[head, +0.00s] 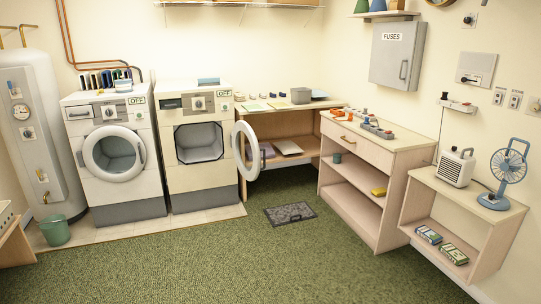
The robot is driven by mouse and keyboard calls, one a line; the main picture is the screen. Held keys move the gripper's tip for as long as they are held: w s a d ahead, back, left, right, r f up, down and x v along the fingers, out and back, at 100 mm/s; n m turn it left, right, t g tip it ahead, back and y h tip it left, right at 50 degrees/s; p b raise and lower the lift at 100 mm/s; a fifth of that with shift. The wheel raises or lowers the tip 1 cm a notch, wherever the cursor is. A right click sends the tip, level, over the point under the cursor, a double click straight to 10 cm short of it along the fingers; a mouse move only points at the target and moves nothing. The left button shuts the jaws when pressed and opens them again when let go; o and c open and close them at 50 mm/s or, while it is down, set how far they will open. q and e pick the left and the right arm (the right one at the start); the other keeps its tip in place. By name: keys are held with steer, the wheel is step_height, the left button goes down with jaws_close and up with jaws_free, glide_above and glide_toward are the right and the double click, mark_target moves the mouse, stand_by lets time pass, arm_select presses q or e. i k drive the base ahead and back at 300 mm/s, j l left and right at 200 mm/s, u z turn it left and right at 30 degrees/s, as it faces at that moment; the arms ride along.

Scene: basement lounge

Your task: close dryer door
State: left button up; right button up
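The dryer (198,183) stands against the back wall, right of a similar white machine. Its square opening shows an empty-looking grey drum (199,141). The dryer door (241,160), a white ring with a clear centre, is hinged at the opening's right side. It is swung wide open and sticks out into the room, in front of the corner desk. Neither of my grippers is in the head view.
The washer (114,190) has its round door (136,154) shut. A green bucket (55,231) stands by the water heater (35,130). A dark floor mat (290,213) lies before the desk. A drawer cabinet (362,200) stands right. The green carpet (220,265) in front is clear.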

mark_target(252, 175)
steer(key=i+z, duration=0.35)
steer(key=i, duration=2.05)
steer(key=i+l, duration=0.1)
steer(key=i, duration=0.7)
steer(key=i+l+u, duration=0.15)
steer(key=i+u, duration=0.35)
steer(key=i+l+u, duration=0.45)
steer(key=i, duration=0.2)
steer(key=i+l+u, duration=1)
steer(key=l, duration=0.3)
steer(key=k+j, duration=0.05)
steer(key=k, duration=0.05)
